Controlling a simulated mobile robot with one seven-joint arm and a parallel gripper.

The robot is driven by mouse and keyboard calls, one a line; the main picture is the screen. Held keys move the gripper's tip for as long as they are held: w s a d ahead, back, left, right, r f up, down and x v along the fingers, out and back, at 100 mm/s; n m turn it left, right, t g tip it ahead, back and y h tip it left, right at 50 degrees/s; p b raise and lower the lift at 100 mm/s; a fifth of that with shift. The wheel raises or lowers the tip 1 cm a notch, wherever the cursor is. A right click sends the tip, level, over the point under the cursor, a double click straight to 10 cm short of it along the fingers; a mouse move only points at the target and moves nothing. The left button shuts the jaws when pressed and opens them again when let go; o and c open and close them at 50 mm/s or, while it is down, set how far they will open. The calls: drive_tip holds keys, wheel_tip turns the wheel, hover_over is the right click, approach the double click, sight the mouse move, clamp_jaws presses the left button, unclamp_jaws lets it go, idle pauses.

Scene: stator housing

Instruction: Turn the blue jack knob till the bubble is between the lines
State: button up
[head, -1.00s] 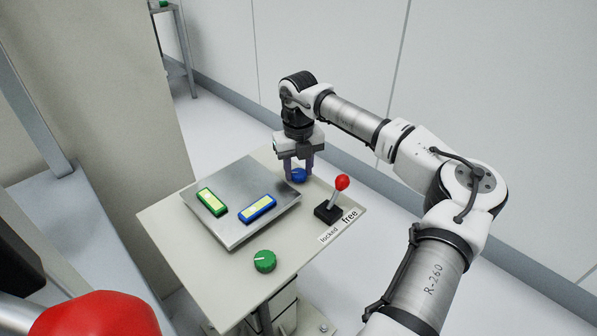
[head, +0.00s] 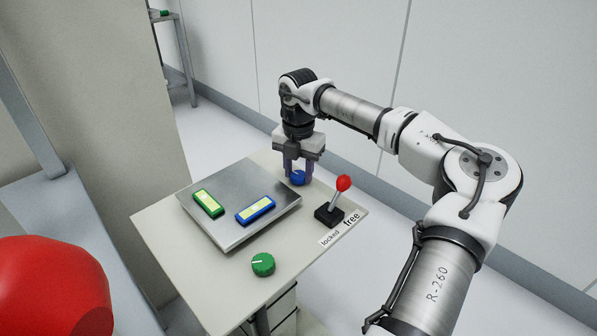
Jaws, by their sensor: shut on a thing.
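The blue jack knob (head: 298,178) is at the far right corner of the table, partly hidden by my fingers. My gripper (head: 299,172) points down from above and is shut on the knob, one finger on each side. A blue-framed level (head: 256,210) and a green-framed level (head: 208,203) lie on the grey metal plate (head: 236,238). Their bubbles and lines are too small to read. A green knob (head: 263,264) stands at the near edge of the table.
A lever with a red ball (head: 344,183) stands right of the plate, near my gripper, leaning toward the "free" label (head: 351,219); a "locked" label (head: 331,240) is beside it. A large red rounded thing (head: 50,290) is at lower left. The table top (head: 200,270) is otherwise clear.

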sight(298, 174)
drive_tip(key=shift+m, duration=0.3)
drive_tip(key=o, duration=1)
wheel_tip(298, 174, up, 14)
drive_tip(key=shift+f, duration=0.1)
idle(0.6)
